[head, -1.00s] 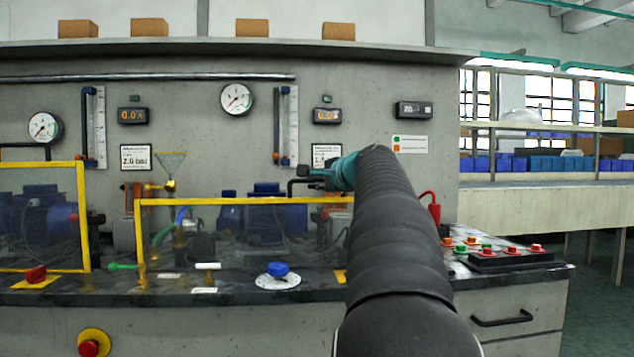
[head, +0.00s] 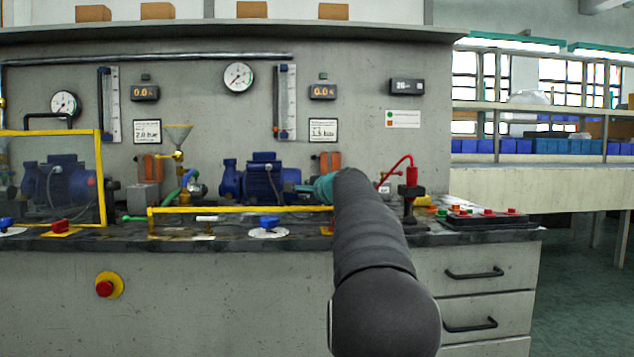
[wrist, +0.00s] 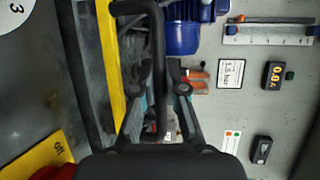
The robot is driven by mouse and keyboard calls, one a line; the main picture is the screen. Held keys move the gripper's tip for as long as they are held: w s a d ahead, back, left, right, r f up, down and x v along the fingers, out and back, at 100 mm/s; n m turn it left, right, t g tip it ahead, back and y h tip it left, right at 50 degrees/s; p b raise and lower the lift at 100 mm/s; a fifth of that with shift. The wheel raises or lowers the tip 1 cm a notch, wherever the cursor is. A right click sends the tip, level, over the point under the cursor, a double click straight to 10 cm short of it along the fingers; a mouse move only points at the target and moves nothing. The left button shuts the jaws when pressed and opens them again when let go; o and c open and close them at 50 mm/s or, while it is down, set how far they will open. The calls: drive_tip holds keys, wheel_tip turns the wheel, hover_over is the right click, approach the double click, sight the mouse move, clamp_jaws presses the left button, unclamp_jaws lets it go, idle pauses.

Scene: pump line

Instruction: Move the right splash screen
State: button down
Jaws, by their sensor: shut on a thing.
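The right splash screen (head: 240,209) is a clear panel in a yellow frame in front of the right blue pump (head: 262,180). Its yellow top bar now stands low, just above the bench edge; I cannot tell whether it is lowered or tipped. In the wrist view its yellow edge (wrist: 112,60) runs beside its black bar handle (wrist: 157,65). My gripper (wrist: 160,88) is shut on that handle, one finger on each side. In the head view my dark arm hides the screen's right end and most of my gripper (head: 318,187).
The left splash screen (head: 103,180) stands tall at the left. A blue valve knob (head: 268,222) sits on the bench front. A red-hosed fitting (head: 411,178) and button box (head: 487,219) stand right of my arm.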

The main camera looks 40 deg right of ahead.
drive_tip(key=shift+d+f, duration=0.1)
drive_tip(key=shift+f, duration=0.3)
drive_tip(key=c, duration=1.2)
unclamp_jaws()
drive_tip(key=shift+s+r, duration=0.15)
drive_tip(key=shift+s, duration=0.05)
drive_tip(key=v, duration=1.1)
drive_tip(key=shift+s, duration=0.3)
